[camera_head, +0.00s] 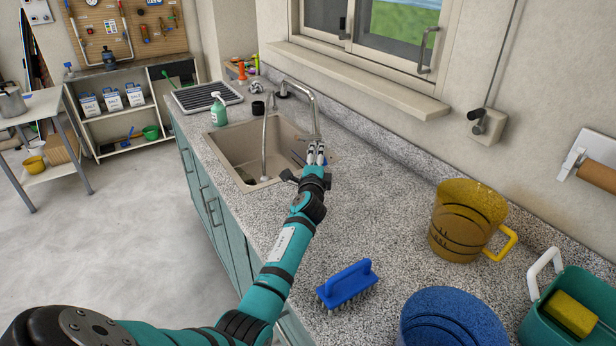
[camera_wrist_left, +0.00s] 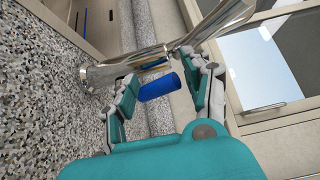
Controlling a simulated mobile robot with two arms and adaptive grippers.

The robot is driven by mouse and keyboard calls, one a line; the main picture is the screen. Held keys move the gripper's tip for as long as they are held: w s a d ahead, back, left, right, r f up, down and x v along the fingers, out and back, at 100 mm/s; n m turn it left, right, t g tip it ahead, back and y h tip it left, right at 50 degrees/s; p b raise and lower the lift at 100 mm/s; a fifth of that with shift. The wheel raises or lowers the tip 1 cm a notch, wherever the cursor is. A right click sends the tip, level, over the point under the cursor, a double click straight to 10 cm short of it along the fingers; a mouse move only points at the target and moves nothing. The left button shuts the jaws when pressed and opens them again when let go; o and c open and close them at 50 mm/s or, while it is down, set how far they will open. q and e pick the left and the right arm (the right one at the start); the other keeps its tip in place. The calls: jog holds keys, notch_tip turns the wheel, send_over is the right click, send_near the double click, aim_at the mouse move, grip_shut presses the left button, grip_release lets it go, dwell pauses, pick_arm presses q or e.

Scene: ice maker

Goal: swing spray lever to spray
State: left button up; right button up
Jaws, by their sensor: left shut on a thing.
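The metal faucet (camera_head: 312,101) rises at the back edge of the beige sink (camera_head: 228,150). A thin curved spout (camera_head: 265,140) hangs down over the basin. My left gripper (camera_head: 316,152) is at the faucet's base, to the right of the sink. In the left wrist view, the gripper (camera_wrist_left: 160,68) has its fingers on both sides of a lever with a blue grip (camera_wrist_left: 160,87), shut on it. The lever is next to the chrome faucet body (camera_wrist_left: 115,72). In the head view my fingers mostly hide it. My right gripper is out of view.
A green soap bottle (camera_head: 218,110) and a drying rack (camera_head: 207,95) stand beyond the sink. A blue brush (camera_head: 347,284), amber pitcher (camera_head: 466,222), blue bucket (camera_head: 450,318) and green caddy (camera_head: 570,300) occupy the near counter. The counter right of my gripper is clear.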

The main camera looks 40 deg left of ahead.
pick_arm(q)
jog(key=s+d+p, duration=0.2)
jog(key=s+d, duration=0.2)
jog(key=shift+s+d, duration=0.35)
jog(key=shift+s, duration=0.05)
jog(key=shift+a, duration=0.1)
jog(key=shift+f, duration=0.1)
